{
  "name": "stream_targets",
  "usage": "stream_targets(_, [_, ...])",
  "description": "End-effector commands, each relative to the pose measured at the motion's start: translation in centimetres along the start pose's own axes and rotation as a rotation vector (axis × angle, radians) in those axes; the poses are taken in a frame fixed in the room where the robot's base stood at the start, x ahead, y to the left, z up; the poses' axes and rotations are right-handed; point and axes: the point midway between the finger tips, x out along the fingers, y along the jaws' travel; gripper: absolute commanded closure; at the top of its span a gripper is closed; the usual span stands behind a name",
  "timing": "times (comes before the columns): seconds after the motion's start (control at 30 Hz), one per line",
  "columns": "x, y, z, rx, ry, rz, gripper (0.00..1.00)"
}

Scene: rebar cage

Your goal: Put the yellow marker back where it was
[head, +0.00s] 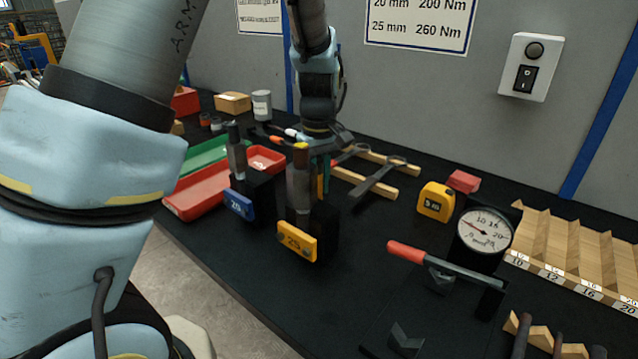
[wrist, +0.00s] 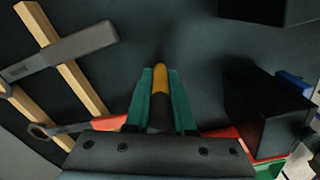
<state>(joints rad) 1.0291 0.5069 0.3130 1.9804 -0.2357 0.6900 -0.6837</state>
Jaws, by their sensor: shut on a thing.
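The yellow marker (wrist: 161,78) is between the two green fingers of my gripper (wrist: 160,100) in the wrist view. Its yellow end points away from the palm and its dark part lies between the fingers. My gripper is shut on it. In the head view my gripper (head: 323,178) is above the black bench, behind the tool holder with the yellow 25 tag (head: 297,241). The spot where the marker was before cannot be told from these frames.
A holder with a blue tag (head: 238,204) stands left of the yellow-tagged one. A red tray (head: 196,199) lies farther left. Wrenches rest on wooden strips (head: 364,184) to the right of my gripper. A yellow tape measure (head: 436,202) and a dial gauge (head: 484,231) stand right.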

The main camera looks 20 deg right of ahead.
Motion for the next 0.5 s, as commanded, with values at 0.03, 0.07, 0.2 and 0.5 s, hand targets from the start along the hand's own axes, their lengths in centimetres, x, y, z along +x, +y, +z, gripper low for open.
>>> stream_targets(0.03, [0.34, -0.03, -0.02, -0.001, 0.000, 0.000, 1.00])
stream_targets(0.07, [0.46, -0.02, -0.02, -0.001, 0.000, 0.000, 1.00])
stream_targets(0.2, [0.57, 0.01, -0.01, -0.001, 0.001, 0.002, 1.00])
stream_targets(0.5, [0.87, 0.02, 0.01, -0.001, 0.000, 0.001, 0.72])
